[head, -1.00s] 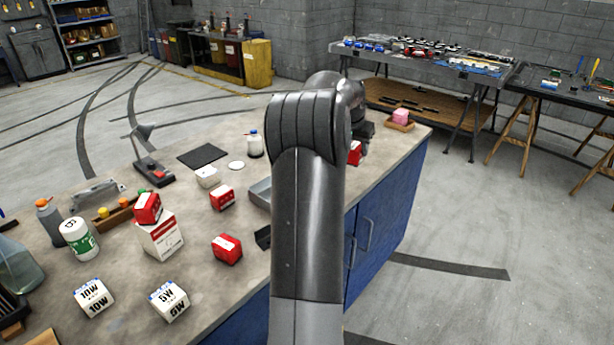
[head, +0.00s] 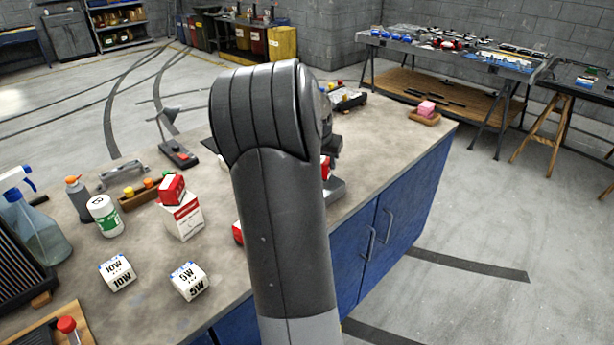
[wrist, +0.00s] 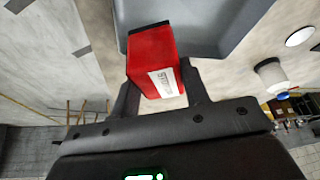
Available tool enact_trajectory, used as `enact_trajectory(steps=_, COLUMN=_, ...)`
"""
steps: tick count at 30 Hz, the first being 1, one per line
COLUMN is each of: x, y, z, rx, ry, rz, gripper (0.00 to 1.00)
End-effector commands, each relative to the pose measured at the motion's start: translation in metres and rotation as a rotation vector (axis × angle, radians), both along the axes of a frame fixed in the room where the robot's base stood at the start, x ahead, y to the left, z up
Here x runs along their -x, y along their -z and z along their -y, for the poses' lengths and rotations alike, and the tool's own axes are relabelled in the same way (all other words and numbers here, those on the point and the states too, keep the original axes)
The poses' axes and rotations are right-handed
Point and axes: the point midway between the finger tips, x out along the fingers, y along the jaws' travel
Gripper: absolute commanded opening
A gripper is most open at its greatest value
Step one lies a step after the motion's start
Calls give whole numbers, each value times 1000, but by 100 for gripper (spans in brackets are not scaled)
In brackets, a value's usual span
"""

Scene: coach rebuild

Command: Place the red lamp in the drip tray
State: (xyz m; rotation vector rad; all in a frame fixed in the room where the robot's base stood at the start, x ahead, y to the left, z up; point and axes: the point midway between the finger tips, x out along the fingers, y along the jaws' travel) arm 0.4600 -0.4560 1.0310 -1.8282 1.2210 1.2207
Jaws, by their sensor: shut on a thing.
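The red lamp (wrist: 155,55) is a small red block with a white label. My gripper (wrist: 158,80) is shut on it, with one finger on each side, in the wrist view. The drip tray (wrist: 225,25) appears as a grey shallow tray at the top of that view, and the lamp overlaps its edge there. I cannot tell whether the lamp touches it. In the head view my arm hides the gripper and most of both things. A sliver of the red lamp (head: 325,168) shows just above a grey corner of the drip tray (head: 334,189).
Another red block (head: 172,187) sits on a red-and-white carton (head: 184,217). One more red block (head: 237,233) is partly behind my arm. White boxes marked 10W (head: 117,272) and 5W (head: 188,281) stand at the front. A pink block in a wooden tray (head: 425,118) is at the far right corner.

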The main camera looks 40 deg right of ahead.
Motion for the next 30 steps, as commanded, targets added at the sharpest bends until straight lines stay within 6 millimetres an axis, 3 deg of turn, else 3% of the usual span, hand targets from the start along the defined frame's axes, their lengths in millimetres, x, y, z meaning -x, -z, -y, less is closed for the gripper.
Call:
enact_trajectory(steps=3, x=-25, y=17, z=-9, rx=-1, ry=-3, rz=-4, gripper=16)
enact_trajectory(steps=9, x=-48, y=30, z=-16, rx=0, ry=-2, rz=-1, gripper=16)
enact_trajectory(steps=14, x=-51, y=40, z=-17, rx=-1, ry=1, rz=-2, gripper=16)
enact_trajectory(steps=21, x=-50, y=72, z=-17, rx=-1, ry=1, rz=-2, gripper=16)
enact_trajectory(steps=30, x=-51, y=73, z=-17, rx=0, ry=0, rz=0, gripper=16)
